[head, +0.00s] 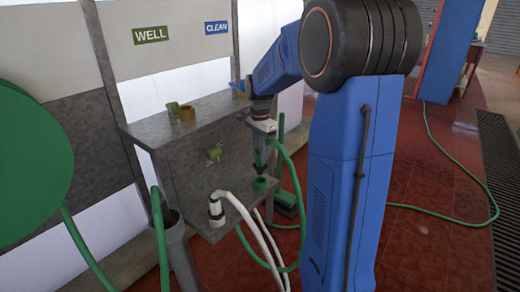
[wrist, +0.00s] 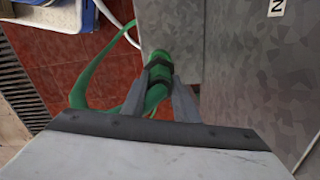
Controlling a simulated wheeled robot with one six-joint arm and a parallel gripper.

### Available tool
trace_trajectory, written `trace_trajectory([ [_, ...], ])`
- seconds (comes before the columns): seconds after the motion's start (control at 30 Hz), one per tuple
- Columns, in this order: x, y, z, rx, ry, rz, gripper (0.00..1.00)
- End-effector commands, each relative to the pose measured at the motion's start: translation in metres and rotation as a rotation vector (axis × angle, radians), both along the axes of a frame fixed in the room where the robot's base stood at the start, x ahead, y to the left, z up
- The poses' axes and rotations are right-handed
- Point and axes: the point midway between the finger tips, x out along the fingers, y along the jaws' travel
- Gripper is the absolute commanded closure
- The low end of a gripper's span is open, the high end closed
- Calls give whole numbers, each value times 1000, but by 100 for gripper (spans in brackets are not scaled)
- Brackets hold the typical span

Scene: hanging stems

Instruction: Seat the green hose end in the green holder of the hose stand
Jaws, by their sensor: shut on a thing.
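My gripper (head: 260,158) points down over the grey hose stand's lower shelf. In the wrist view my gripper (wrist: 160,72) is shut on the green hose end (wrist: 158,68), with a dark band across it. The green hose (head: 291,170) loops away to the right and down. The green holder (head: 261,183) is a short green ring on the shelf's right part, just below my fingers. The hose end appears above it, apart or nearly so; I cannot tell exactly. The grey hose stand (head: 190,165) fills the middle left.
A big green reel (head: 35,165) is at left. Red tiled floor (head: 425,205) lies right.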

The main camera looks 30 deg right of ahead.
Motion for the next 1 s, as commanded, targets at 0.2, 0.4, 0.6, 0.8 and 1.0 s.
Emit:
trace_trajectory([
  [0.2,0,0,-11,0,0,0,95],
  [0.4,0,0,-11,0,-1,0,95],
  [0.6,0,0,-11,0,-1,0,95],
  [0.8,0,0,-15,0,0,0,95],
  [1.0,0,0,-21,0,-1,0,95],
])
